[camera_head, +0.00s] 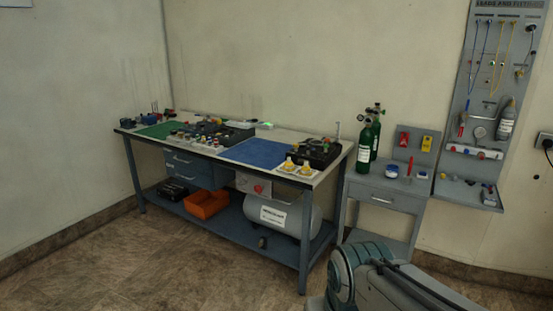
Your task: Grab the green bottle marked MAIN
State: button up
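Two dark green bottles stand upright close together on the small grey side table (398,199), to the right of the workbench. The front green bottle (364,150) has a white label and a valve on top. The rear green bottle (376,133) stands just behind it and to the right, partly hidden by it, with a valve or gauge fitting on top. The label writing is too small to read, so I cannot tell which bottle is marked MAIN. My gripper is not in view; only part of my arm shows at the lower right, well below the bottles.
The workbench (325,174) carries a blue mat (256,152), a green mat and a black device (313,152). An orange bin (206,204) and grey tank (282,214) sit underneath. Red and yellow items stand right of the bottles, beside a tool panel (502,70). Floor in front is clear.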

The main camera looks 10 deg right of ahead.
aim_at(366, 139)
jog(key=z, duration=0.45)
jog(key=i, duration=0.7)
jog(key=u, duration=2.05)
jog(key=k, duration=1.55)
jog(key=z, duration=1.85)
jog(key=i, duration=1)
jog(key=z, duration=0.05)
